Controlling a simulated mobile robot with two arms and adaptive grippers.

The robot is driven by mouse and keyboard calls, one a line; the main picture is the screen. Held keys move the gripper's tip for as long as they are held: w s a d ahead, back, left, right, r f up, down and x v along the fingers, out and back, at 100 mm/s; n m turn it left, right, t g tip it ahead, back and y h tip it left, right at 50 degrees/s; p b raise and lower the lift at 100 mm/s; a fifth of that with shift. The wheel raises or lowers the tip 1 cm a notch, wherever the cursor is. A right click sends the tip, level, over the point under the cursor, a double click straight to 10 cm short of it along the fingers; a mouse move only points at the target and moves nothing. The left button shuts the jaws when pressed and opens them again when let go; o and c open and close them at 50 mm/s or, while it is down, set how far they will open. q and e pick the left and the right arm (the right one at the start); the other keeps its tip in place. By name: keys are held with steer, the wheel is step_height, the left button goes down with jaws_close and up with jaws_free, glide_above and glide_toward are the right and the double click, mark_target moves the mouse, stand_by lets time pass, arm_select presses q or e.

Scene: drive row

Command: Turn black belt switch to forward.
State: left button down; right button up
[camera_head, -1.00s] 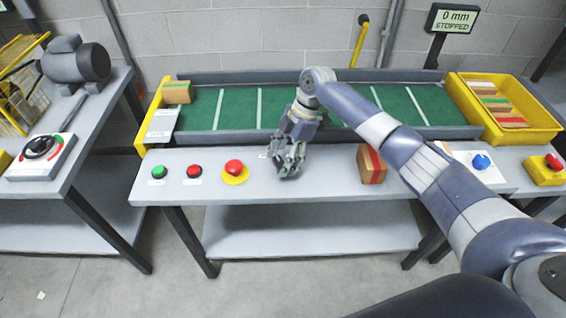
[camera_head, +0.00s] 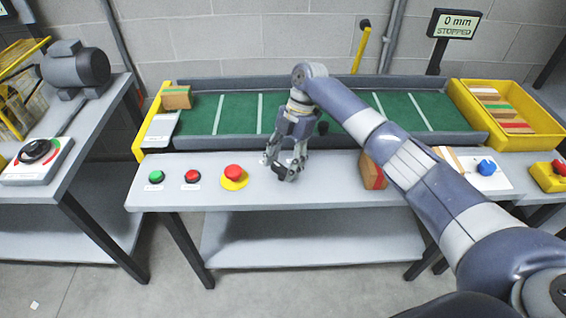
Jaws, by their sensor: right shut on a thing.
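My right gripper (camera_head: 285,172) points down at the front panel of the conveyor table, right of the red mushroom button. Its fingers are shut on the black belt switch (camera_head: 279,169), a small dark knob mostly hidden between them. Which way the switch points cannot be told. The green belt (camera_head: 338,110) lies behind the gripper, and the display (camera_head: 455,23) above it reads "0 mm STOPPED". My left gripper is not in view.
A green button (camera_head: 156,177), a red button (camera_head: 192,176) and a red mushroom button (camera_head: 234,173) on a yellow base stand left of my gripper. A yellow crate (camera_head: 543,143) holds several blocks.

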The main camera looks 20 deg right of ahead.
steer(key=o, duration=1.1)
steer(key=shift+c, duration=0.2)
steer(key=v, duration=1.2)
